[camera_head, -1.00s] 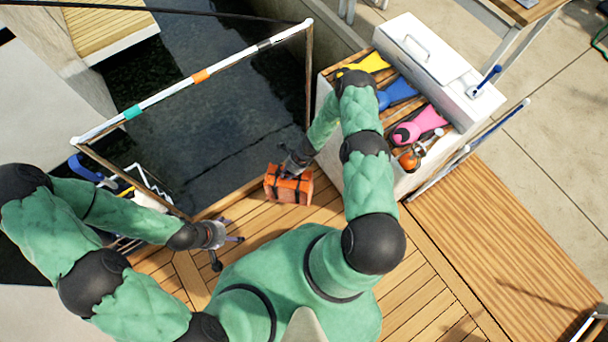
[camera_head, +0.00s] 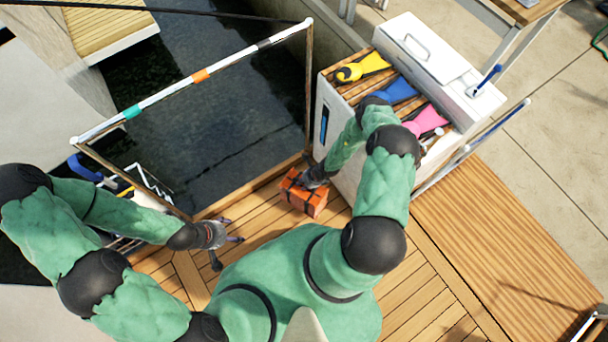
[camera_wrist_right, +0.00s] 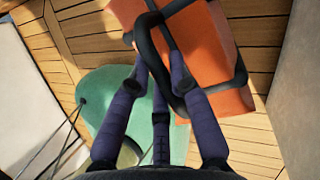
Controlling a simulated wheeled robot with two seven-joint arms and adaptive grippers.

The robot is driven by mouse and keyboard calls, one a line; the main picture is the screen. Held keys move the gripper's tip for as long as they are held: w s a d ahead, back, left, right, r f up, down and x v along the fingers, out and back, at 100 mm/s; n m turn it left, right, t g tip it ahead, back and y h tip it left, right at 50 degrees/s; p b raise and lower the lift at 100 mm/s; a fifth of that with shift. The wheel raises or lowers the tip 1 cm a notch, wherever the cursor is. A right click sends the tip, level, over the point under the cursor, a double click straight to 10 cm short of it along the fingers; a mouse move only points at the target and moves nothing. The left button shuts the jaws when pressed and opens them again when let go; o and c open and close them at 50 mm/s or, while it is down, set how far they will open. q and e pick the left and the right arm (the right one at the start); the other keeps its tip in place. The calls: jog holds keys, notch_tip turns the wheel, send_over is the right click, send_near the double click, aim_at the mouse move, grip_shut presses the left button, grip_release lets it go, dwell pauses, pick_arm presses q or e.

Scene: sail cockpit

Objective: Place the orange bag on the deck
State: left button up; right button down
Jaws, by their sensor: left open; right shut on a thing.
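The orange bag (camera_head: 304,196) with dark straps is at the deck beside the white bench, in the middle of the head view. My right gripper (camera_head: 312,177) is shut on the bag at its dark handle. In the right wrist view the gripper's fingers (camera_wrist_right: 164,85) close around the black handle loop, with the orange bag (camera_wrist_right: 205,50) beyond them. I cannot tell whether the bag touches the deck (camera_head: 250,225) or hangs just above it. My left gripper (camera_head: 228,238) is open and empty over the deck at the left.
The white bench (camera_head: 335,115) has a slatted top with yellow (camera_head: 365,67), blue (camera_head: 396,91) and pink (camera_head: 427,121) items.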

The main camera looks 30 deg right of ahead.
aim_at(304, 191)
jog(key=shift+d+f+b, duration=0.1)
jog(key=shift+f+b, duration=3)
jog(key=shift+f, duration=2.05)
jog(key=shift+r, duration=0.1)
jog(key=c, duration=1.1)
grip_release()
jog(key=shift+s, duration=0.1)
jog(key=shift+c, duration=0.2)
